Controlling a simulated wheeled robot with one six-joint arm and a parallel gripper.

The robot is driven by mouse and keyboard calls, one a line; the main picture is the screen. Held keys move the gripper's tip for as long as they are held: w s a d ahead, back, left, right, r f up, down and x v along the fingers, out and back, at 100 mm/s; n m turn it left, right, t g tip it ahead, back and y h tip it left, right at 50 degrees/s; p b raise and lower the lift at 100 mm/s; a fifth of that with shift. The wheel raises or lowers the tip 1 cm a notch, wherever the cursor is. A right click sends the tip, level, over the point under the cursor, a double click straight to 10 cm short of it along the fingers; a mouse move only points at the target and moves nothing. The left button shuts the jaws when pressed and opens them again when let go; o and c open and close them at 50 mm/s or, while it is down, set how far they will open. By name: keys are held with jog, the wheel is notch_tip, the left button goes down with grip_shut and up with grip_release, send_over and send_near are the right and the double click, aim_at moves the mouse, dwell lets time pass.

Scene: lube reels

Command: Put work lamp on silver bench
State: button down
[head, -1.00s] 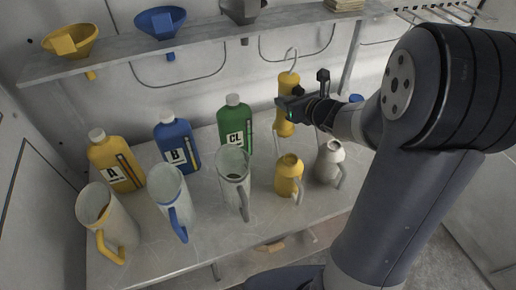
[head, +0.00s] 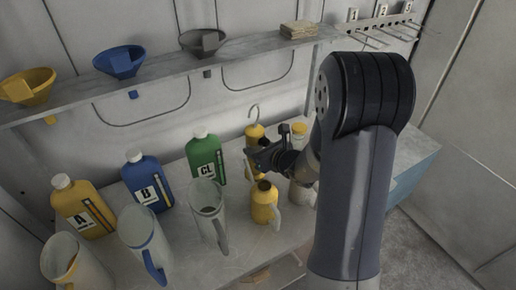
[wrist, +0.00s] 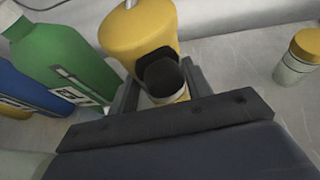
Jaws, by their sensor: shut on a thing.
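The work lamp (head: 254,133) is a yellow body with a wire hook on top, upright at the back of the grey metal bench (head: 248,243). My gripper (head: 262,156) is shut on it from the front right. In the wrist view the lamp (wrist: 140,34) shows close up between the fingers (wrist: 163,92), with a dark round part facing the camera. The gripper hides the lamp's lower part in the head view, so I cannot tell whether its base touches the bench.
The green bottle (head: 205,158), blue bottle (head: 147,181) and yellow bottle (head: 83,208) stand left of the lamp. Jugs and a yellow can (head: 264,204) stand in front. A yellow-lidded jar (wrist: 298,58) is to the right. A shelf (head: 160,76) with funnels runs above.

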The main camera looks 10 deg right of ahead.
jog(key=shift+f, duration=0.1)
jog(key=c, duration=1)
grip_release()
jog(key=shift+o, duration=0.2)
jog(key=v, duration=1.2)
jog(key=shift+r+b, duration=0.25)
jog(key=shift+b, duration=0.2)
